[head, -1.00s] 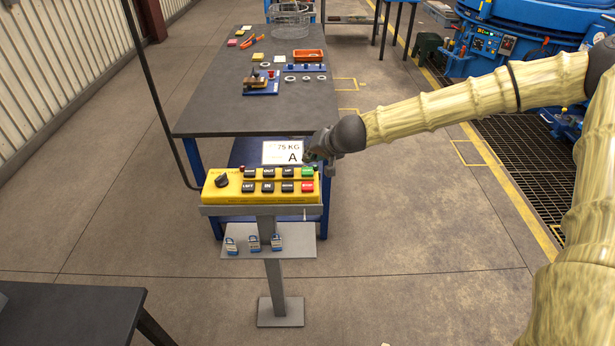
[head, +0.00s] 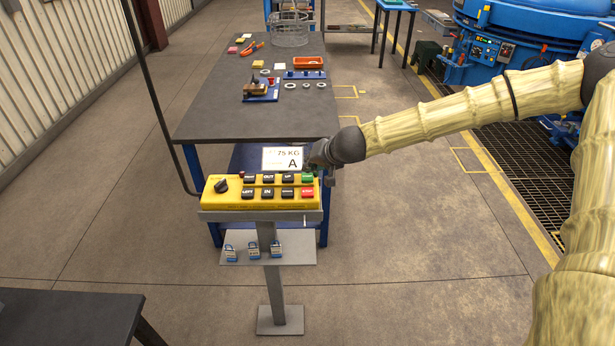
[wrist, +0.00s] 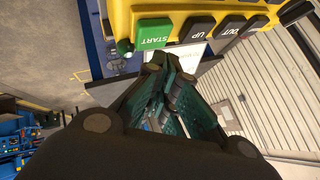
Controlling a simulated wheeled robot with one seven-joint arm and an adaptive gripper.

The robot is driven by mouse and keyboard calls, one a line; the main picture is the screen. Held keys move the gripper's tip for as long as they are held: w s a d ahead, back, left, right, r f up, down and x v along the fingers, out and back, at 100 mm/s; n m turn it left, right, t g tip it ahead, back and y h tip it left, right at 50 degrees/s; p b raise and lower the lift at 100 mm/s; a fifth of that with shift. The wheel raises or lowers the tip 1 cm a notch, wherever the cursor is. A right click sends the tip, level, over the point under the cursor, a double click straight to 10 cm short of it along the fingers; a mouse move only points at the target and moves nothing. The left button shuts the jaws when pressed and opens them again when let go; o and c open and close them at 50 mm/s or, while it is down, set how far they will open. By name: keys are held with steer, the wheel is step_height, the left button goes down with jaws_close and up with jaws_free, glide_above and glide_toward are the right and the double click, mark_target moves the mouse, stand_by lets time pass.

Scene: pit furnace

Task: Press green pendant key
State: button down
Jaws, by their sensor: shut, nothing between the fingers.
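The yellow pendant box (head: 235,205) sits on a grey stand, with two rows of keys, mostly black. Its green START key (head: 307,178) is at the right end of the upper row, above a red key (head: 307,193). In the wrist view the green key (wrist: 154,33) is at the top, its label readable. My gripper (head: 315,168) is shut and empty, beside and just above the green key at the pendant's right end. In the wrist view my gripper's fingers (wrist: 180,75) point toward the key's edge; I cannot tell whether they touch it.
Several padlocks (head: 253,250) are on the shelf below. A dark workbench (head: 225,110) with small parts is behind. Floor to the right of the stand is clear.

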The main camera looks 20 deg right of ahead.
mark_target(310, 175)
steer(key=shift+f, duration=0.2)
stand_by(0.6)
steer(key=shift+f, duration=0.25)
steer(key=shift+f+b, duration=0.4)
steer(key=shift+f, duration=0.05)
stand_by(0.8)
steer(key=shift+r, duration=0.15)
steer(key=shift+r+p, duration=0.75)
steer(key=shift+p, duration=0.1)
step_height(310, 175, up, 5)
steer(key=p, duration=0.4)
steer(key=shift+p, duration=0.3)
